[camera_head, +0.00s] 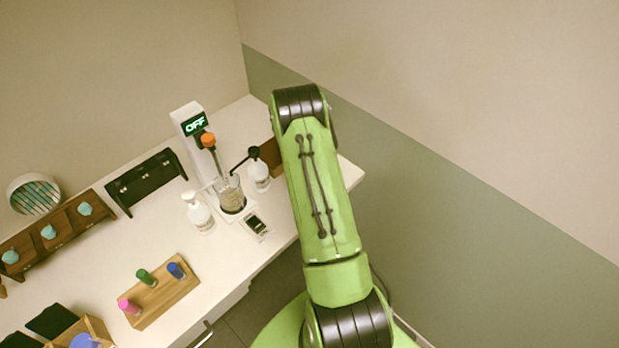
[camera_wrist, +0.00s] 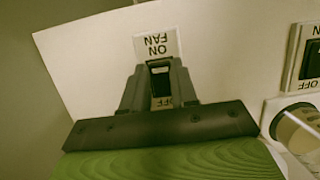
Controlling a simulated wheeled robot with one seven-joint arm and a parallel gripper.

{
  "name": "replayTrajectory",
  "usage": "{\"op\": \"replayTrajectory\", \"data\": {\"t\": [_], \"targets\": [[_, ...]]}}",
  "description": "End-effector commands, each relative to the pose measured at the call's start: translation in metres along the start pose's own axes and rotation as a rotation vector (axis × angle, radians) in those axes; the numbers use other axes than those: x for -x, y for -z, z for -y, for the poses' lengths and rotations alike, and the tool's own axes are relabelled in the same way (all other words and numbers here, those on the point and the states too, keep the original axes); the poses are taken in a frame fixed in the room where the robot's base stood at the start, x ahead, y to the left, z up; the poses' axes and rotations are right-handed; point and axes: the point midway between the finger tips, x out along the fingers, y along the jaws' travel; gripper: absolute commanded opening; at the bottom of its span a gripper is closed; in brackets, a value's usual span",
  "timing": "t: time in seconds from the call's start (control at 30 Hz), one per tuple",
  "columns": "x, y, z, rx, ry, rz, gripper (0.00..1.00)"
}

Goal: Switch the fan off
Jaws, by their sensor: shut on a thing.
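The fan switch (camera_wrist: 160,67) is on a white plate in the wrist view. Its label (camera_wrist: 157,46) reads FAN and ON, upside down, with OFF at the lower end. My gripper (camera_wrist: 159,65) is at the plate, its fingers closed in around the switch lever, which they partly hide. Which way the lever sits is hard to tell. In the head view my arm hides the gripper and the switch. A round fan-like unit (camera_head: 35,194) with pale strips is on the wall at left; whether it turns cannot be told.
A second switch plate (camera_wrist: 308,58) and a round glass-like thing (camera_wrist: 297,128) are close at right in the wrist view. A white device (camera_head: 187,118) with a display reading OFF, a beaker (camera_head: 231,194), bottles (camera_head: 198,214) and wooden racks (camera_head: 162,295) stand on the white counter (camera_head: 230,270).

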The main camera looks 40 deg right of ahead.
Motion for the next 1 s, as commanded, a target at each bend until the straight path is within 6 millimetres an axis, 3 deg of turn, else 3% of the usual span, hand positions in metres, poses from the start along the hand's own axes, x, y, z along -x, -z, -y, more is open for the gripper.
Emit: {"op": "replayTrajectory", "data": {"t": [0.13,0.17,0.3,0.67,0.77,1.0], "targets": [[0.001,0.0,-0.001,-0.001,-0.001,-0.001,0.0],[0.001,0.0,-0.001,-0.001,-0.001,-0.001,0.31],[0.0,0.0,0.0,-0.001,-0.001,-0.002,0.52],[0.008,0.0,0.0,0.0,-0.001,-0.004,0.53],[0.029,0.001,-0.001,0.0,-0.004,-0.007,0.53],[0.099,0.001,-0.001,-0.001,-0.005,-0.007,0.53]]}}
